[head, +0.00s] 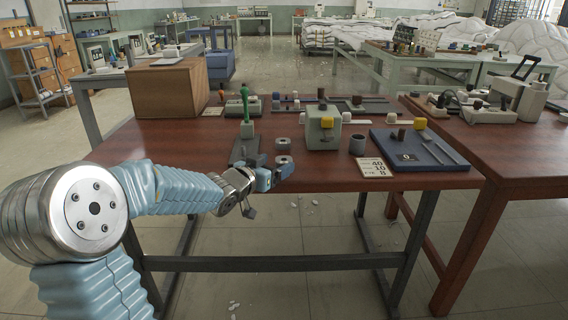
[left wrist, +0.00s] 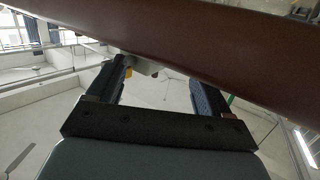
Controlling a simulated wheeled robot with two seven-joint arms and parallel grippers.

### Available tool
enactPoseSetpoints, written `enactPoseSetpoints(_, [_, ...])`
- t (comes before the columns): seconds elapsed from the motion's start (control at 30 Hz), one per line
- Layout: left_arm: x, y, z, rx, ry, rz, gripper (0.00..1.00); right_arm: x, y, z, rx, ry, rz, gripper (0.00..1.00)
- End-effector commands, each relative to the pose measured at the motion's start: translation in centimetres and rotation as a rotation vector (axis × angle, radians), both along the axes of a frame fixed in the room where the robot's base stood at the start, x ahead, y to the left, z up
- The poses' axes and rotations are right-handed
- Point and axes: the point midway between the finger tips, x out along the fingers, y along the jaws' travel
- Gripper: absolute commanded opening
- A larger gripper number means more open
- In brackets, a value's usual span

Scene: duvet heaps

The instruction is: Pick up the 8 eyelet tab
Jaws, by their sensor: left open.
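My left gripper (head: 272,178) reaches in from the left and is at the front edge of the red-brown table (head: 330,178). Its blue fingers are apart, and in the left wrist view the open gripper (left wrist: 160,82) holds nothing. Two small grey round pieces with dark centres are near it: one (head: 284,159) right by the fingertips, another (head: 283,144) just behind. I cannot tell which piece, if any, is the 8 eyelet tab. A card (head: 374,168) at the front edge reads 40, 10 and 8. My right gripper is not in view.
A green-handled tool (head: 246,105) stands behind the gripper.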

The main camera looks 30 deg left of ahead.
Motion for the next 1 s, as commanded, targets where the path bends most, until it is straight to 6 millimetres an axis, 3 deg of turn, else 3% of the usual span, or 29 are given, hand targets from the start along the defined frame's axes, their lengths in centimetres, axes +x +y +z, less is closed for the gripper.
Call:
enactPoseSetpoints(0.2, [2.8, -0.1, -0.5, -0.001, 0.001, -0.001, 0.8, 0.0, 0.0, 0.3, 0.0, 0.0, 0.0, 0.43])
enactPoseSetpoints(0.43, [2.9, -0.1, -0.5, 0.0, 0.0, 0.0, 0.8, 0.0, 0.0, 0.3, 0.0, 0.0, 0.001, 0.43])
enactPoseSetpoints(0.83, [2.9, -0.1, -0.6, 0.0, 0.0, 0.0, 0.21, 0.0, 0.0, 0.3, 0.0, 0.0, 0.001, 0.43])
enactPoseSetpoints(1.0, [2.9, -0.1, -0.5, 0.0, 0.0, 0.0, 0.2, 0.0, 0.0, 0.3, 0.0, 0.0, 0.001, 0.43])
